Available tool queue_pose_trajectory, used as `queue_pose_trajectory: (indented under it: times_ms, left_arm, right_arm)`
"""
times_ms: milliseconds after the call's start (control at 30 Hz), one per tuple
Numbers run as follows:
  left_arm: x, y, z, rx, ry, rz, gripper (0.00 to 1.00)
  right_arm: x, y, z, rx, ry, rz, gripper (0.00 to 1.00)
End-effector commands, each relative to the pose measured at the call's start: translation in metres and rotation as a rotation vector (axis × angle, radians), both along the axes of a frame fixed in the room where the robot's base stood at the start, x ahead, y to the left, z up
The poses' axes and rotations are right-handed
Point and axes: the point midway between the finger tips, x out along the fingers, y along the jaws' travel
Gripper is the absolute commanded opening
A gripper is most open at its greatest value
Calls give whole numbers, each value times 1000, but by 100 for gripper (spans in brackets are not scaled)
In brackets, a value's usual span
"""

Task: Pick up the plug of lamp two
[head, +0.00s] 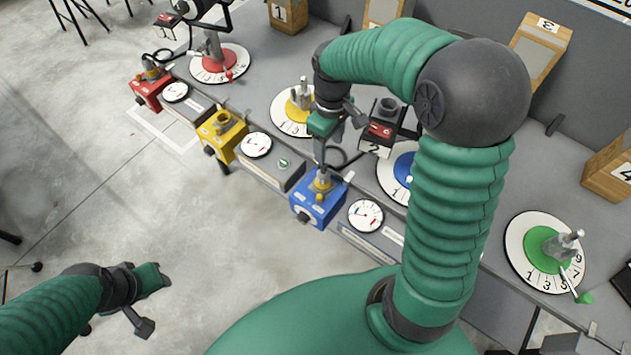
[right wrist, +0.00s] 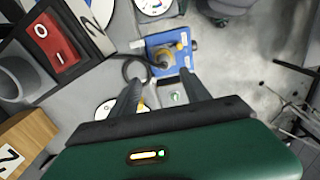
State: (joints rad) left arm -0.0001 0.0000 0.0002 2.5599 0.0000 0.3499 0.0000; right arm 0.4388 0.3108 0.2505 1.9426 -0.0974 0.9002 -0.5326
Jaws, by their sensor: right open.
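The blue socket box (head: 318,208) stands at the bench's front edge, with a grey plug (head: 323,180) upright in its yellowish top fitting. It also shows in the right wrist view (right wrist: 191,46), where a black cable (right wrist: 126,70) curves from the plug (right wrist: 164,61). My right gripper (head: 321,155) is above the plug, its jaws apart and empty, pointing down at the box. The black lamp-two unit (head: 381,130), with a red switch and a "2" label, is right of my right gripper. My left gripper (head: 148,300) hangs off the bench at lower left; its jaw gap is unclear.
Red (head: 149,91) and yellow (head: 222,133) socket boxes line the front edge to the left. White gauges (head: 365,216) sit between boxes. Numbered dials, including a green-centred one (head: 510,243), stand behind. The concrete floor at left is mostly clear.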

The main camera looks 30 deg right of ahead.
Motion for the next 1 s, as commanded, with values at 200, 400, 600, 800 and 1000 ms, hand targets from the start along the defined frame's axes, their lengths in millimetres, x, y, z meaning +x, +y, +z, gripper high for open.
queue_pose_trajectory:
  times_ms: [200, 400, 600, 800, 1000]
  left_arm:
    - [0, 0, -5, 0, 0, 0, 37]
    - [0, 0, -6, 0, 0, 0, 37]
    - [0, 0, -6, 0, 0, 0, 37]
    - [0, 0, -7, 0, 0, 0, 37]
    - [0, 0, -7, 0, 0, 0, 37]
  right_arm:
    - [-1, 2, -59, 3, 6, 0, 55]
    - [0, 2, -85, 1, 0, -1, 55]
    - [2, 12, -117, 2, 3, 1, 55]
    - [2, 11, -136, 1, -1, -1, 55]
    - [2, 11, -135, 2, -1, -1, 50]
